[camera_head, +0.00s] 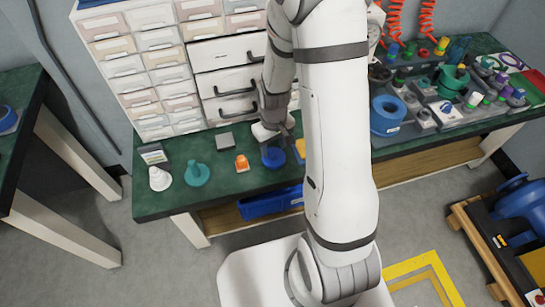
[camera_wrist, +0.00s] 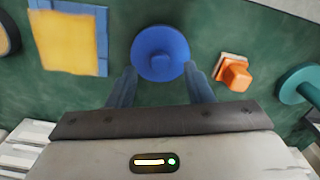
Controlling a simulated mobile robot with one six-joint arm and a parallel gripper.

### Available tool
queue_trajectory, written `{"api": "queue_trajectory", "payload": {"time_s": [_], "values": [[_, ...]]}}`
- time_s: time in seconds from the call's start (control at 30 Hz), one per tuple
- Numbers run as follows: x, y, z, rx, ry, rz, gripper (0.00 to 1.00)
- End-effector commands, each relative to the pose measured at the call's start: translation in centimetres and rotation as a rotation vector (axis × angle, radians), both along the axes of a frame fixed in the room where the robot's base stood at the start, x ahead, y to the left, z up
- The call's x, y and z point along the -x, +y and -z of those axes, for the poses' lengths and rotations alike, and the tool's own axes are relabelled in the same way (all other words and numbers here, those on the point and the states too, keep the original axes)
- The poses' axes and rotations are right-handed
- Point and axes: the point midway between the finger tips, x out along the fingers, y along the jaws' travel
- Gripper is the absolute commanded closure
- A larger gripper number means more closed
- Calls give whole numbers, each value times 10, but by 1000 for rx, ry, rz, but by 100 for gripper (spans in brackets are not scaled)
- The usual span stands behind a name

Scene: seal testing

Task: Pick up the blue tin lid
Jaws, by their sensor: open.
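The blue tin lid (camera_head: 273,157) lies on the green bench top, partly hidden by my arm in the head view. In the wrist view the blue lid (camera_wrist: 160,53) is round with a raised knob, near the top centre. My gripper (camera_wrist: 160,78) is open, with one finger on each side of the near part of the lid. I cannot tell whether the fingers touch it. In the head view my gripper (camera_head: 270,137) is over the bench by the lid, its fingertips mostly hidden.
An orange piece (camera_wrist: 235,73) lies close beside the lid, with a teal piece (camera_wrist: 300,84) farther right. A yellow and blue square (camera_wrist: 70,38) lies left in the wrist view. A drawer cabinet (camera_head: 160,75) stands behind. A white funnel-like piece (camera_head: 160,178) sits at the left.

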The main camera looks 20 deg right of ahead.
Motion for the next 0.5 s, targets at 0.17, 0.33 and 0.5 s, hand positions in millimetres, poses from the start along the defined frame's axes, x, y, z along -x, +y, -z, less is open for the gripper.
{"api": "queue_trajectory", "payload": {"time_s": [0.17, 0.33, 0.5], "values": [[1, 0, 22, 0, 2, 0, 53], [0, 0, 23, 0, 0, -1, 53], [0, 1, 23, 0, 0, -1, 60]]}}
